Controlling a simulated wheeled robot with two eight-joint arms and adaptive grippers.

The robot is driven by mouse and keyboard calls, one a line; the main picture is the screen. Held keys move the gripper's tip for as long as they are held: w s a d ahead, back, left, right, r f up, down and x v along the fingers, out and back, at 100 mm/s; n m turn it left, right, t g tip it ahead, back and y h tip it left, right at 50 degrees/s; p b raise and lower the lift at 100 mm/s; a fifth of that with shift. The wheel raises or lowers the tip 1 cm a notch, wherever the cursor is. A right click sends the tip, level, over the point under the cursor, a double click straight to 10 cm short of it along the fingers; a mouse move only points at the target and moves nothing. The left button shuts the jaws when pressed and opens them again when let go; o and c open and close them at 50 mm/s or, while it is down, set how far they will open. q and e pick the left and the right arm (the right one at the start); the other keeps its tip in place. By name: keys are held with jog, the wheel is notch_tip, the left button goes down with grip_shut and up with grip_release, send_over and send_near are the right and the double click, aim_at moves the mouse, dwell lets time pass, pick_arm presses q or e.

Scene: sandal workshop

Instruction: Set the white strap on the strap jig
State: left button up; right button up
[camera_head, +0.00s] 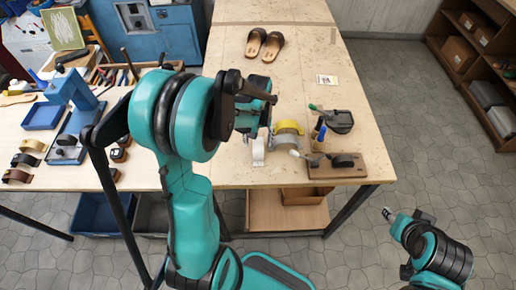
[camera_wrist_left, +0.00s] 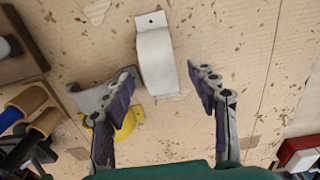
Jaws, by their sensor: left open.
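The white strap (camera_head: 258,152) is a curved band near the table's front edge. It also shows in the left wrist view (camera_wrist_left: 156,60), with a small tab at its far end. My left gripper (camera_wrist_left: 160,78) is open, its two fingertips apart on either side of the strap's near part. In the head view the left gripper (camera_head: 262,122) is partly hidden by its own arm. A grey curved piece (camera_head: 288,140), which looks like the strap jig, stands right of the strap, with a yellow arched piece (camera_head: 288,126) behind it. My right gripper (camera_head: 389,214) is over the floor, too small to read.
A wooden board with a dark tool (camera_head: 345,160) and a black-based tool (camera_head: 341,121) stand right of the jig. Brown sandals (camera_head: 264,44) lie farther back. Brown and dark straps (camera_head: 24,160), a blue press (camera_head: 68,92) and a blue tray (camera_head: 42,115) are at left. The table's middle is clear.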

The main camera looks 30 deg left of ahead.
pick_arm(q)
jog(key=shift+f, duration=0.45)
jog(key=c, duration=1)
jog(key=shift+r, duration=0.15)
jog(key=shift+c, duration=0.2)
